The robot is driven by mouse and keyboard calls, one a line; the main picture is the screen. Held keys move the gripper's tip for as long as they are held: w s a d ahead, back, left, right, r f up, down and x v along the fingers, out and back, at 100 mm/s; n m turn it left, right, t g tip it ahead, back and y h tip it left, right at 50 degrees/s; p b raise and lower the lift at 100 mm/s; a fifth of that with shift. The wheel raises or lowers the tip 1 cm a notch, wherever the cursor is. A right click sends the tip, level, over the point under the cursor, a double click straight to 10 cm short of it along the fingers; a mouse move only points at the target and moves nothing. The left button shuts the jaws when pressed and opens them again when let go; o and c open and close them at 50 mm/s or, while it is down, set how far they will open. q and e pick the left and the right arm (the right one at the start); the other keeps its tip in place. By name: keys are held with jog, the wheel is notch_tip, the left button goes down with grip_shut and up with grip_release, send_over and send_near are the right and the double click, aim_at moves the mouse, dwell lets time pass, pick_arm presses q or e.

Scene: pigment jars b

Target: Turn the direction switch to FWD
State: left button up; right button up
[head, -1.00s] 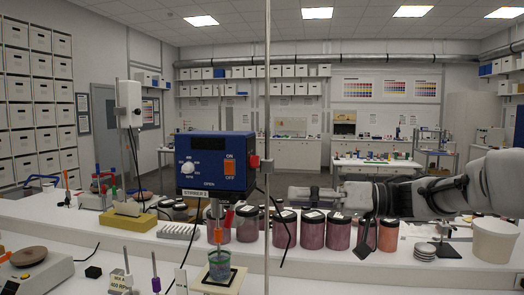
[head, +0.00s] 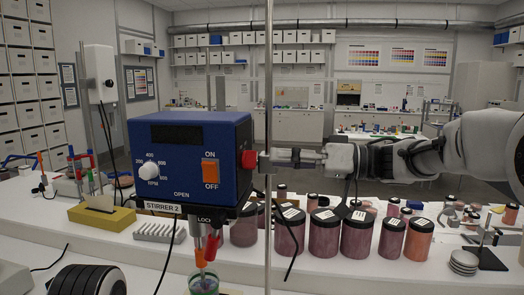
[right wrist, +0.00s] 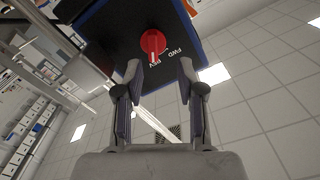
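The stirrer box (head: 188,190), blue with a dark front panel, hangs at centre left in the head view. The red direction switch (head: 250,160) sticks out of its right side. In the right wrist view the red switch (right wrist: 153,45) sits on the dark side panel, with FWD and REV printed beside it. My right gripper (head: 272,158) reaches in from the right at the switch's height. In the wrist view my right gripper (right wrist: 160,72) is open, its fingertips just short of the switch, which lies ahead between them. My left gripper is not in view.
A thin metal rod (head: 268,90) stands upright near the right fingers. Several dark jars (head: 325,235) line the bench below the right arm. A cup (head: 204,284) stands under the stirrer. An orange ON/OFF rocker (head: 210,172) and white RPM knob (head: 149,172) are on the front.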

aim_at(256, 158)
jog(key=a, duration=0.1)
jog(key=a+p, duration=0.1)
jog(key=a, duration=0.1)
jog(key=shift+w+a+r, duration=0.1)
jog(key=shift+a+r, duration=0.1)
jog(key=shift+a, duration=0.1)
jog(key=shift+w+a+f, duration=0.25)
jog(key=shift+w+f, duration=0.05)
jog(key=shift+w, duration=0.3)
jog(key=shift+w+a+f, duration=0.2)
jog(key=shift+w+f, duration=0.1)
jog(key=shift+w, duration=0.3)
jog(key=shift+s+a+r, duration=0.1)
jog(key=shift+s, duration=0.1)
jog(key=shift+s+r, duration=0.15)
jog(key=shift+s, duration=0.25)
grip_shut()
jog(key=shift+w, duration=0.25)
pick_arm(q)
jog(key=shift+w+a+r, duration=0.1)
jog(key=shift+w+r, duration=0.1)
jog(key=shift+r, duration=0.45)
pick_arm(e)
jog(key=shift+s, duration=0.1)
